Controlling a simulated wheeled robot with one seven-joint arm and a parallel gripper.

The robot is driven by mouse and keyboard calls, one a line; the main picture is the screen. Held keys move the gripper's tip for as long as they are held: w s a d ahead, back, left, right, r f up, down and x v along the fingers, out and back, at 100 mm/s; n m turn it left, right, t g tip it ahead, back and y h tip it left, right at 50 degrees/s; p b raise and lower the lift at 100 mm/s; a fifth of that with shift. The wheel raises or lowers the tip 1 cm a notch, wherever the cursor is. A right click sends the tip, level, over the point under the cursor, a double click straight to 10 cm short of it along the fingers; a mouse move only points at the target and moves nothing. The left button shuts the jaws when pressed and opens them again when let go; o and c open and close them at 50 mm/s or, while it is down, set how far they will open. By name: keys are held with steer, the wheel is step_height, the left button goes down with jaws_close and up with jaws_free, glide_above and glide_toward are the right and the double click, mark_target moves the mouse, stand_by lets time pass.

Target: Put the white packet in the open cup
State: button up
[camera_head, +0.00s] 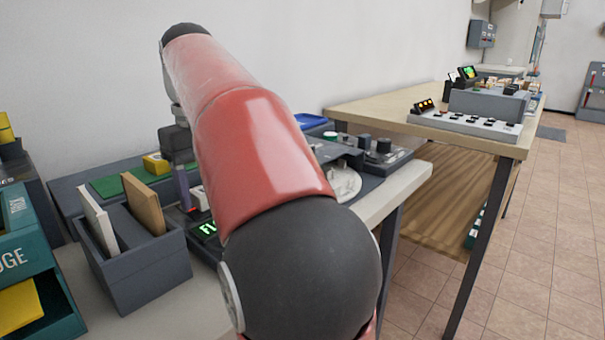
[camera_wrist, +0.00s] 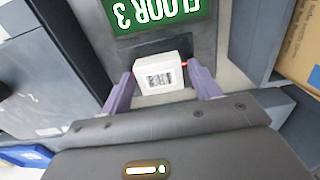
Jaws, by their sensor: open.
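The white packet (camera_wrist: 160,76) is a small white box with a barcode label. In the wrist view it lies between the two purple fingers of my gripper (camera_wrist: 162,86), in front of a green "FLOOR 3" display. The fingers are open, one on each side of it; I cannot tell whether they touch it. In the head view a white bit of the packet (camera_head: 201,198) shows beside a purple finger of my gripper (camera_head: 184,188), low over the desk. My red arm hides much of the desk. I cannot make out the open cup in either view.
A grey bin (camera_head: 140,262) holding upright cards stands left of my gripper. A teal box (camera_head: 22,255) is at the far left. A yellow block (camera_head: 156,163) sits behind. Grey equipment (camera_head: 378,160) is right of my arm. A wooden table (camera_head: 375,104) stands beyond.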

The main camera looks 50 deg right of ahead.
steer(key=c, duration=0.9)
steer(key=shift+r+p, duration=2.3)
steer(key=shift+p, duration=0.05)
